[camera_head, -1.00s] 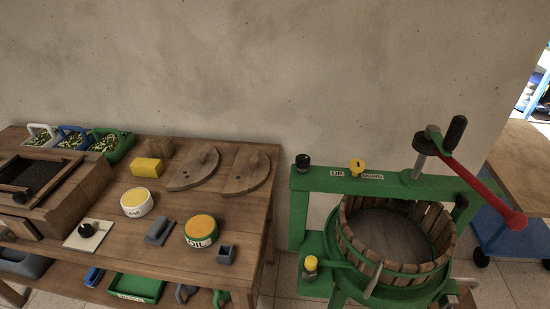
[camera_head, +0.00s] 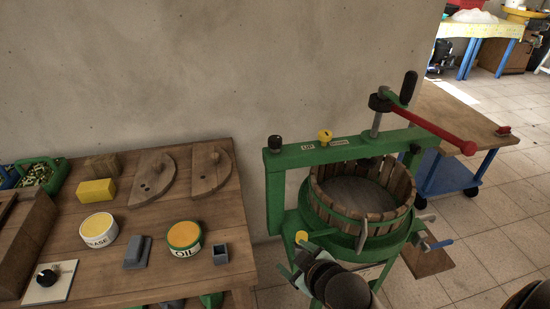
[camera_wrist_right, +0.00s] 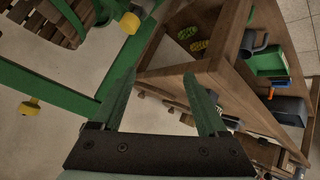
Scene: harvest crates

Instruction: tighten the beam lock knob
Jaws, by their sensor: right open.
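The green press (camera_head: 272,200) stands right of the workbench. A black knob (camera_head: 275,142) tops the left end of its crossbeam (camera_head: 350,150). A yellow knob (camera_head: 325,136) stands mid-beam between the UP and DOWN labels. Another yellow knob (camera_head: 301,236) sits low on the press's left side. I cannot tell by marking which is the beam lock knob. My right gripper (camera_head: 292,264) is low in front of the press, below the black knob, open and empty. In the right wrist view its fingers (camera_wrist_right: 160,85) are apart, with yellow knobs (camera_wrist_right: 130,22) (camera_wrist_right: 30,106) beyond. My left gripper is not in view.
The press's slatted basket (camera_head: 340,205) and red-handled crank (camera_head: 435,125) are to the right. The workbench (camera_head: 215,215) at left holds an oil tin (camera_head: 184,238), a yellow block (camera_head: 96,191) and wooden half-discs (camera_head: 155,178). A blue-framed table (camera_head: 450,110) is behind the press.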

